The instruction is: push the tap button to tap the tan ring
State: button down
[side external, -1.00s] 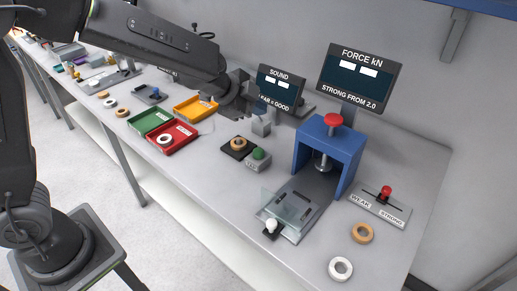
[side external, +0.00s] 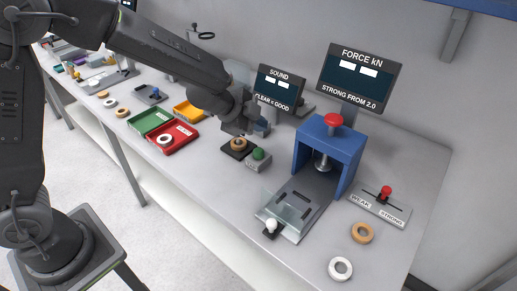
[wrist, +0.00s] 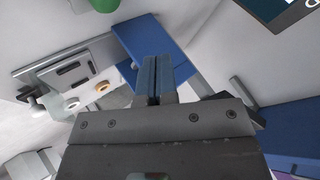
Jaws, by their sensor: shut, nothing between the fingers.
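A tan ring (side external: 238,143) lies on a small black pad. Beside it, to the right, is a grey box with a round green button (side external: 258,154). My gripper (side external: 262,128) is shut and empty, just behind the green button in the side view and apart from it. In the wrist view my shut blue fingers (wrist: 158,78) point up the picture. There the green button (wrist: 104,4) shows cut off at the top edge. The ring on the pad is not clear in the wrist view.
A sound display (side external: 279,89) stands behind my gripper. A blue press (side external: 330,150) with a red knob stands to the right. Red (side external: 184,145), green (side external: 143,124) and yellow (side external: 183,109) trays lie to the left. A loose tan ring (side external: 362,232) and white ring (side external: 340,268) lie front right.

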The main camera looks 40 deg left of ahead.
aim_at(258, 151)
jog(key=shift+f, duration=2.35)
jog(key=shift+f, duration=0.1)
jog(key=shift+f, duration=0.3)
jog(key=shift+f, duration=0.85)
dwell(1.1)
jog(key=shift+r, duration=1.3)
jog(key=shift+r, duration=2.5)
